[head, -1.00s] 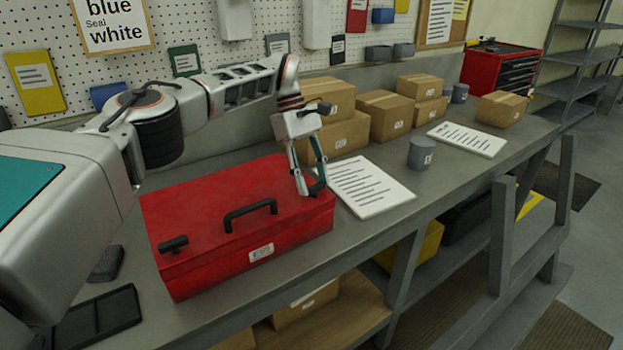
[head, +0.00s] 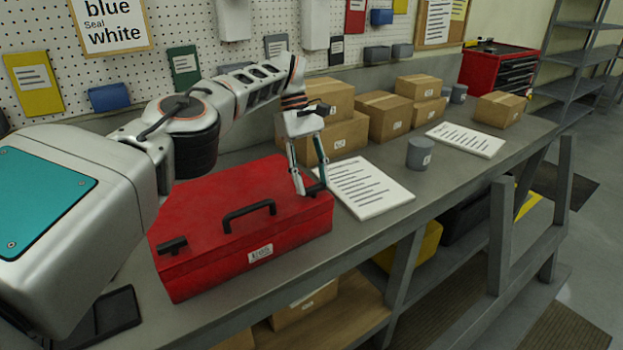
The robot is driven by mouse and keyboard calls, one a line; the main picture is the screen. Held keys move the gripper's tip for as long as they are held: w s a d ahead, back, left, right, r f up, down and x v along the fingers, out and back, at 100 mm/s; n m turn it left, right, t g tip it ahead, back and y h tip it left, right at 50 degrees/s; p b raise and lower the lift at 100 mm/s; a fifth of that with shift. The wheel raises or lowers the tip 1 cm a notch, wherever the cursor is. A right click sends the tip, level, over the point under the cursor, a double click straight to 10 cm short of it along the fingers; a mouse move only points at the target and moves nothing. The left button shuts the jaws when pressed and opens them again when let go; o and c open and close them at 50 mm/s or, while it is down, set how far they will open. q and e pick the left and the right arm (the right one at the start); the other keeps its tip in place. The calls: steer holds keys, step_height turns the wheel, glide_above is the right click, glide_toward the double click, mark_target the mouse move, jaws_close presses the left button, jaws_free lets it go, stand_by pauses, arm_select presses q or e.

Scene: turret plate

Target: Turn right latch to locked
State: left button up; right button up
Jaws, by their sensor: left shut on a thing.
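A red toolbox (head: 205,225) with a black handle (head: 249,214) on its lid lies on the grey workbench. The black left latch (head: 172,246) is in clear view at the lid's front left. The right latch (head: 316,189) is a small dark piece at the lid's front right, largely hidden by my fingers. My left gripper (head: 310,189) reaches down from above and is shut on the right latch. The latch's exact angle cannot be told. My right gripper is not in view.
A white printed sheet (head: 366,188) lies just right of the toolbox. Cardboard boxes (head: 390,115) stand behind it, and a grey canister (head: 420,153) stands further right. A dark tray (head: 100,318) is at the lower left. The pegboard wall (head: 190,22) rises behind.

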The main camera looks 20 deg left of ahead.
arm_select(q)
steer(key=o, duration=1.1)
steer(key=shift+n, duration=0.3)
